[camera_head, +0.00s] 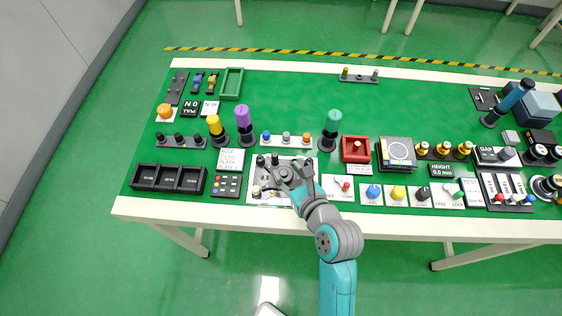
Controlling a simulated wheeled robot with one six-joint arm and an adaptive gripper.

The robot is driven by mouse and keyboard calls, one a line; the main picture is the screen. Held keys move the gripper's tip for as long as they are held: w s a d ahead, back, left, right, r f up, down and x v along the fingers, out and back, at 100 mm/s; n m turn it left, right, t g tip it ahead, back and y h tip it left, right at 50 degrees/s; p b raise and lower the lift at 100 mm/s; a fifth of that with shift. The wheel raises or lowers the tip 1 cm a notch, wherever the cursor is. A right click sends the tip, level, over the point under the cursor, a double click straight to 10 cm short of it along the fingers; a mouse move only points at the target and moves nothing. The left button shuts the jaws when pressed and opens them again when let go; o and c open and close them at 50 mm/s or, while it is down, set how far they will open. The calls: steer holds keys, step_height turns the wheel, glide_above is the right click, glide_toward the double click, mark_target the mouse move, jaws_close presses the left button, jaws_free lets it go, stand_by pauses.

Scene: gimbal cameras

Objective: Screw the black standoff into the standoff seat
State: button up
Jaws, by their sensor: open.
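My gripper (284,172) is open, with its fingers over a light plate (262,201) near the table's front edge, left of centre. Small dark upright pieces (261,160) stand at the plate's back left, beside the gripper. One of these may be the black standoff, but they are too small to tell. A small brass-coloured piece (256,190) stands at the plate's front left. The standoff seat cannot be made out; my gripper and wrist cover much of the plate. Whether the fingers touch anything cannot be told.
A purple-topped post (242,117) and a green-topped post (333,120) stand behind the plate. A button panel (227,185) is to the left; knob cards (373,194) are to the right. The back middle of the green tabletop is clear.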

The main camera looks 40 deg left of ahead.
steer(key=shift+v, duration=2.25)
steer(key=shift+s, duration=0.1)
